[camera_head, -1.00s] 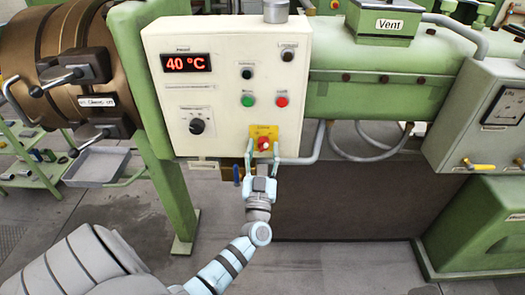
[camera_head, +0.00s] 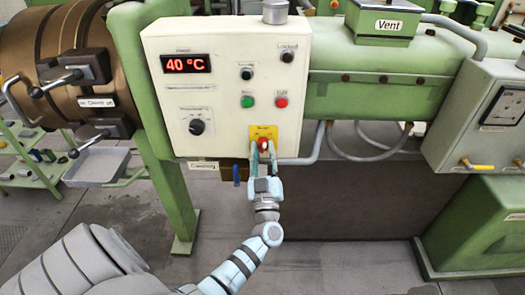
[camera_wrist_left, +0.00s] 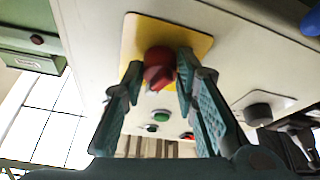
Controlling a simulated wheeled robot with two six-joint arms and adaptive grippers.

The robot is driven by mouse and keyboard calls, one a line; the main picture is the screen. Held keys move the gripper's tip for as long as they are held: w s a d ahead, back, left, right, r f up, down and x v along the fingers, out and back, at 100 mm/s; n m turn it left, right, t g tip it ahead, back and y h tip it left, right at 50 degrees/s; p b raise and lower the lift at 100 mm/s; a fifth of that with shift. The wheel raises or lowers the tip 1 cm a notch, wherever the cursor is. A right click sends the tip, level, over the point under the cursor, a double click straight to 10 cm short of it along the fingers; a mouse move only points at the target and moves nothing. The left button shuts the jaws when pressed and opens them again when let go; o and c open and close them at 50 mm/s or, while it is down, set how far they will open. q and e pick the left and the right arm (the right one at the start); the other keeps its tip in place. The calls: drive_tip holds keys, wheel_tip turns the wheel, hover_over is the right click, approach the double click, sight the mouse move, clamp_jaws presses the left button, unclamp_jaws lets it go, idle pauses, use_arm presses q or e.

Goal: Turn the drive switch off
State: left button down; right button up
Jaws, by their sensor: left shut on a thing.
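The drive switch is a red rotary knob (camera_head: 263,144) on a yellow plate (camera_head: 257,131), low on the right of the white control panel (camera_head: 214,90). In the left wrist view the red knob (camera_wrist_left: 159,68) sits between the fingertips, on its yellow plate (camera_wrist_left: 190,37). My left gripper (camera_head: 263,151) reaches up from below, and its fingers are around the knob, shut on it. In the wrist view the left gripper (camera_wrist_left: 158,80) covers the knob's sides. My right gripper is not in view.
The panel also carries a 40 °C display (camera_head: 187,64), a black dial (camera_head: 197,126), a green button (camera_head: 247,101) and a red button (camera_head: 281,102). A blue handle (camera_head: 236,174) hangs below the panel, left of my gripper. Open floor lies in front.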

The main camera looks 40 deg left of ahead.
use_arm(q)
drive_tip(key=n+g, duration=0.2)
drive_tip(key=n, duration=0.2)
drive_tip(key=n+g+y+p, duration=0.1)
drive_tip(key=n+g, duration=0.1)
drive_tip(key=n, duration=0.3)
drive_tip(key=n+g+y+p, duration=0.1)
drive_tip(key=n+g, duration=0.1)
drive_tip(key=n, duration=0.2)
drive_tip(key=shift+w+d+r+n, duration=0.15)
drive_tip(key=shift+d+n, duration=0.1)
drive_tip(key=shift+n, duration=0.15)
drive_tip(key=c, duration=1.3)
unclamp_jaws()
drive_tip(key=shift+r, duration=0.15)
